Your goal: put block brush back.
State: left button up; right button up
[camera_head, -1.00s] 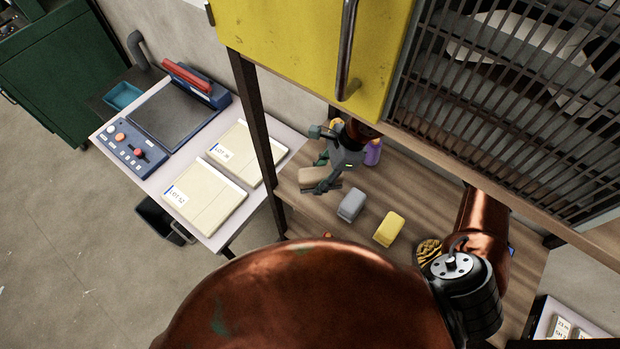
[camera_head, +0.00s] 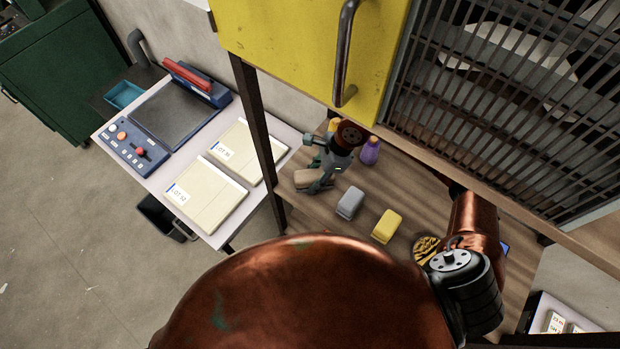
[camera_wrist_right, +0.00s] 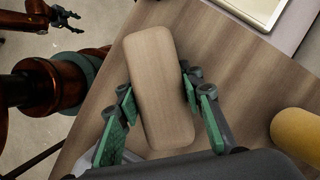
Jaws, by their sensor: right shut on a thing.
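The block brush (camera_head: 309,179), a tan wooden block with rounded corners, is at the left end of the wooden shelf (camera_head: 312,212). My right gripper (camera_head: 322,183) is shut on it. In the right wrist view the brush (camera_wrist_right: 160,85) sits between the green-padded fingers, its broad top facing the camera. Its underside is hidden, and I cannot tell whether it touches the shelf. My left gripper (camera_wrist_right: 70,20) shows small at the top left of the right wrist view, its fingers apart and empty. It is not in the head view.
A grey block (camera_head: 350,202) and a yellow block (camera_head: 387,226) lie right of the brush. A purple bottle (camera_head: 370,151) and a yellow bottle (camera_head: 333,126) stand behind. A dark post (camera_head: 257,135) rises left of the shelf; a yellow cabinet door (camera_head: 310,60) hangs above.

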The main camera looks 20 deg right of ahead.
jog(key=shift+f, duration=0.3)
jog(key=o, duration=1.2)
jog(key=shift+r, duration=0.2)
jog(key=shift+r+p, duration=0.25)
jog(key=shift+p, duration=0.05)
jog(key=b+v, duration=0.2)
jog(key=v, duration=0.8)
jog(key=shift+d+r+b, duration=0.15)
jog(key=shift+r+b, duration=0.1)
jog(key=shift+b, duration=0.1)
jog(key=shift+d+r, duration=0.25)
jog(key=shift+r, duration=0.35)
